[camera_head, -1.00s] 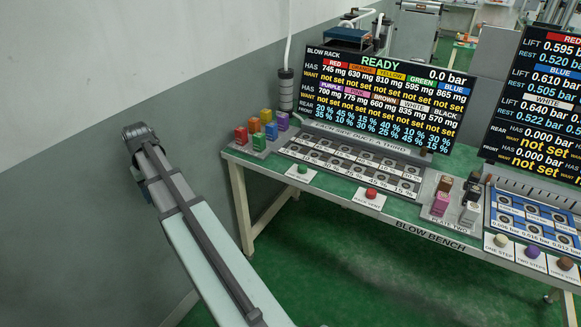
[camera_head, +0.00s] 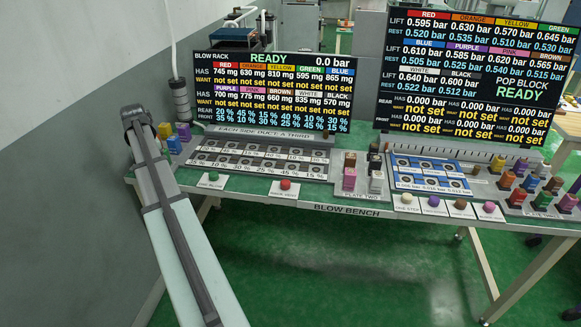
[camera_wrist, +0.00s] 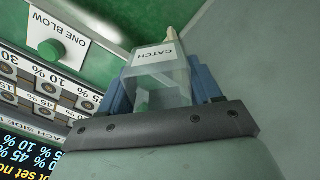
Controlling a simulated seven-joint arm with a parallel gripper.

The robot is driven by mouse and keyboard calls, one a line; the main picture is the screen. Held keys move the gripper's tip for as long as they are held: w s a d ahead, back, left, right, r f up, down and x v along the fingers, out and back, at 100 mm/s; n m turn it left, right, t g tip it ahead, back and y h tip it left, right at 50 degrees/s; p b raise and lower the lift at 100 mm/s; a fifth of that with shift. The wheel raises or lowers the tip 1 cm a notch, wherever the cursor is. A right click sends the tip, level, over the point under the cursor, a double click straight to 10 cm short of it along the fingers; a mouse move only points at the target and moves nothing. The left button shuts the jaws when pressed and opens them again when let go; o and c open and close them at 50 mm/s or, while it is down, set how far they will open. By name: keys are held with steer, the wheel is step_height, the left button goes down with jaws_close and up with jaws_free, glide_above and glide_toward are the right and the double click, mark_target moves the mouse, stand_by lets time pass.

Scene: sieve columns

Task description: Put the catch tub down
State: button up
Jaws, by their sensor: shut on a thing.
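The catch tub (camera_wrist: 158,82) is a clear, see-through box with a white label reading CATCH, seen in the wrist view. My gripper (camera_wrist: 165,90) is shut on it, with a blue finger on each side. Something small and green shows through its wall; I cannot tell whether it is inside or behind. In the wrist view the tub is beside the bench edge, near the ONE BLOW button.
The blow bench (camera_head: 345,208) carries a duct rack (camera_head: 258,165), a red button (camera_head: 285,184), a green button (camera_head: 213,176) and coloured blocks (camera_head: 165,131). Two display screens (camera_head: 272,95) stand at its back. A grey wall (camera_head: 60,180) is close on the left.

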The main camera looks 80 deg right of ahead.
steer(key=s+d+r+m, duration=0.1)
steer(key=s+d+m, duration=0.2)
steer(key=s+d, duration=1.05)
steer(key=s+d+m, duration=0.2)
steer(key=s+d, duration=0.8)
steer(key=s, duration=0.6)
steer(key=s+d+m, duration=0.2)
steer(key=s+d, duration=0.1)
steer(key=s, duration=0.9)
steer(key=s+d+m, duration=0.1)
steer(key=s+d, duration=0.1)
steer(key=s, duration=1.1)
steer(key=s+d+m, duration=0.2)
steer(key=s+d, duration=0.1)
steer(key=s, duration=0.9)
steer(key=f, duration=0.8)
steer(key=shift+s+a+f, duration=0.2)
steer(key=shift+f, duration=0.15)
steer(key=o, duration=1.1)
steer(key=shift+c, duration=0.2)
